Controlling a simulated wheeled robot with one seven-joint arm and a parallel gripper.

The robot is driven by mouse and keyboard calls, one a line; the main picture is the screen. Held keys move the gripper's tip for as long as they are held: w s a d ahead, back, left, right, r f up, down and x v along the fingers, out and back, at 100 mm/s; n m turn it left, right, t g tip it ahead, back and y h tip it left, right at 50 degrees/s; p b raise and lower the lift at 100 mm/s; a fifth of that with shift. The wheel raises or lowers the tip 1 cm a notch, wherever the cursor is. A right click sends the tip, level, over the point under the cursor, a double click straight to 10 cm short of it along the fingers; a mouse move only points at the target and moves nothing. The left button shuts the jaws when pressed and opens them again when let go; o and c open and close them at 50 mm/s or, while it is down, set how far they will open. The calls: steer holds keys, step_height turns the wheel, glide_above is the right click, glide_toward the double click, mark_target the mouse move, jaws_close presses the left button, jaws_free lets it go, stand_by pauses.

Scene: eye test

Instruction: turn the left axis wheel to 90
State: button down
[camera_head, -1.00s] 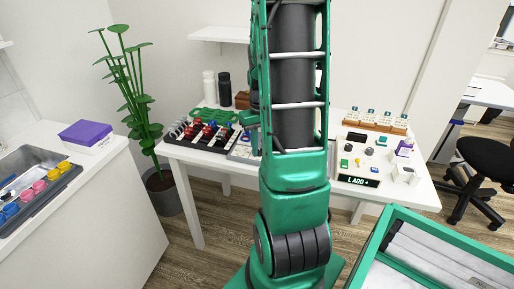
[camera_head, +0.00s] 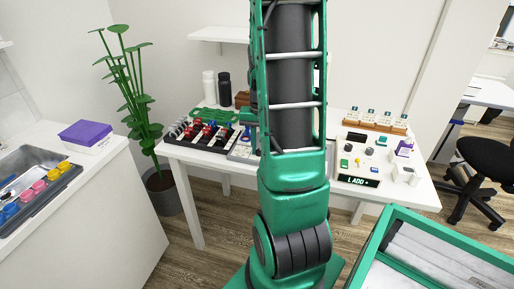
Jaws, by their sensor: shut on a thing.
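My gripper (camera_head: 247,131) shows only in part, small, at the left edge of my green arm, pointing down over a grey panel (camera_head: 242,150) on the white table. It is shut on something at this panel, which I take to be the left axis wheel. The wheel itself, its marks and its angle are too small or hidden behind my arm.
A black rack (camera_head: 207,137) with red and blue items lies left of the grey panel. Behind it are a green tray (camera_head: 214,115), a white bottle (camera_head: 209,88) and a black bottle (camera_head: 225,90). A wooden rack (camera_head: 376,122) stands at the back right.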

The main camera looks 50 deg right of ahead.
steer(key=shift+w+a, duration=0.1)
steer(key=shift+a, duration=0.05)
steer(key=c, duration=1.6)
jaws_free()
steer(key=shift+o, duration=0.2)
step_height(320, 180, up, 11)
steer(key=shift+f, duration=0.1)
